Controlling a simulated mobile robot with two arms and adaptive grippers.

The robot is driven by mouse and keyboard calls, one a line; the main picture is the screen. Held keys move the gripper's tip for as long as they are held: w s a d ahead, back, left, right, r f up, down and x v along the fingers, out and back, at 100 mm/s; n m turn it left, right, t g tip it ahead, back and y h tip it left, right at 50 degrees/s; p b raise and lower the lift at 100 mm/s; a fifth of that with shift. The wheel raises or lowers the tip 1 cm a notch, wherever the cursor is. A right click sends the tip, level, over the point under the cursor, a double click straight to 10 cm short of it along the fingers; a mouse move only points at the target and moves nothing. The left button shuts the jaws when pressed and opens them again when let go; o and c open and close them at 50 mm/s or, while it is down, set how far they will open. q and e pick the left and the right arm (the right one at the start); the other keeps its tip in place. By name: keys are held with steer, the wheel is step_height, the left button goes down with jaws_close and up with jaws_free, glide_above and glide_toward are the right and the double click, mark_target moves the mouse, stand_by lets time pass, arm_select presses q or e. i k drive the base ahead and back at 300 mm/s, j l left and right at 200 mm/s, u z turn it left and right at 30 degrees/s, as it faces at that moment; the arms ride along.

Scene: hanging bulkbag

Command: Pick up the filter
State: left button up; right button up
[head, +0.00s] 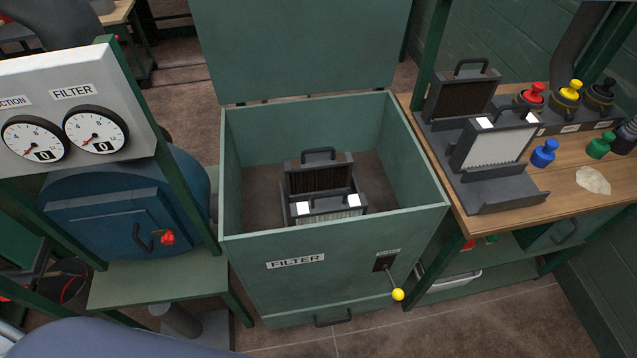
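An open green box labelled FILTER (335,268) stands in the middle. Inside it sit a dark-faced filter with a top handle (318,179) and, just in front, a pale pleated filter with white corner tabs (330,217). Neither of my grippers shows in the head view.
The box's lid (300,50) stands raised at the back. A yellow-knobbed lever (397,294) sticks out at the front. Red, yellow, blue, green and black knobs and a pale rag (593,180) are on the wooden bench (545,195). A gauge panel (75,105) stands left.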

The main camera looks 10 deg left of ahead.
mark_target(304, 174)
steer(key=j+z, duration=0.25)
steer(key=z, duration=0.25)
steer(key=k+j+z, duration=0.2)
steer(key=z, duration=0.3)
steer(key=k+j+z, duration=0.35)
steer(key=k+j, duration=0.7)
steer(key=j, duration=0.1)
